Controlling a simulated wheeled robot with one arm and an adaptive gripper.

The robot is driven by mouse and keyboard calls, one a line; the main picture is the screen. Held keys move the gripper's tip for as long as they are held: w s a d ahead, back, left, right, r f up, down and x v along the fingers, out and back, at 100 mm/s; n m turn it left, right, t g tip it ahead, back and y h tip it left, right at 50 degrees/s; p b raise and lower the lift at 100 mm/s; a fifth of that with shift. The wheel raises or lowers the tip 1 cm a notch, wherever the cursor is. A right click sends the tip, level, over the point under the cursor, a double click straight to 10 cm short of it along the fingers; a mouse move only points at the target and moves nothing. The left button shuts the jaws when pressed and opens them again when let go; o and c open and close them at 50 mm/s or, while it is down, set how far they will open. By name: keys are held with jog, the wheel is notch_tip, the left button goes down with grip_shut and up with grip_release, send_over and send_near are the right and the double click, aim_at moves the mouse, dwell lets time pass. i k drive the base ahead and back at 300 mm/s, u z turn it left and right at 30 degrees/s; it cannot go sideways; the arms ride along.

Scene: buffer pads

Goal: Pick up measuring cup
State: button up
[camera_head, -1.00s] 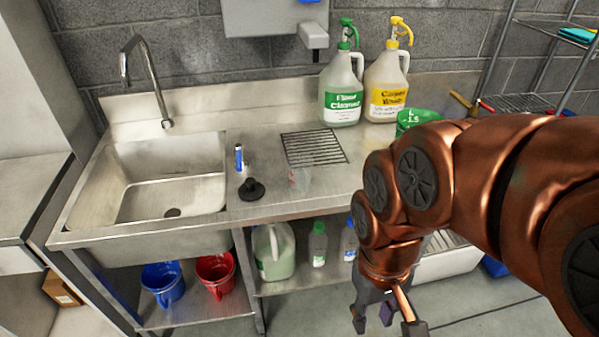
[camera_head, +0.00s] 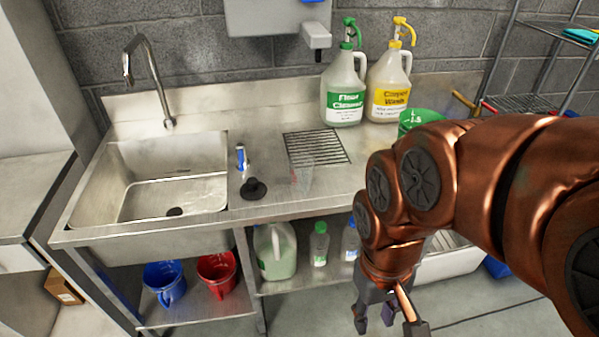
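A small clear cup (camera_head: 302,177), likely the measuring cup, stands on the steel counter near its front edge, just in front of the black wire rack. It is see-through, so its markings and any handle are hard to make out. My gripper (camera_head: 388,322) hangs low at the bottom of the view, in front of the counter and to the right of the cup. Its fingers are spread apart and nothing shows between them. It is well away from the cup.
A black plunger-like piece (camera_head: 253,188) and a blue-topped item (camera_head: 241,157) stand left of the cup. A green-label jug (camera_head: 343,98), a yellow-label jug (camera_head: 388,90) and a green container (camera_head: 416,118) stand behind. The sink (camera_head: 165,185) is at left.

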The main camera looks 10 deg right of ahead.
aim_at(301, 166)
jog(key=k, duration=0.5)
jog(key=u, duration=1.2)
jog(key=i, duration=0.25)
jog(key=z, duration=0.05)
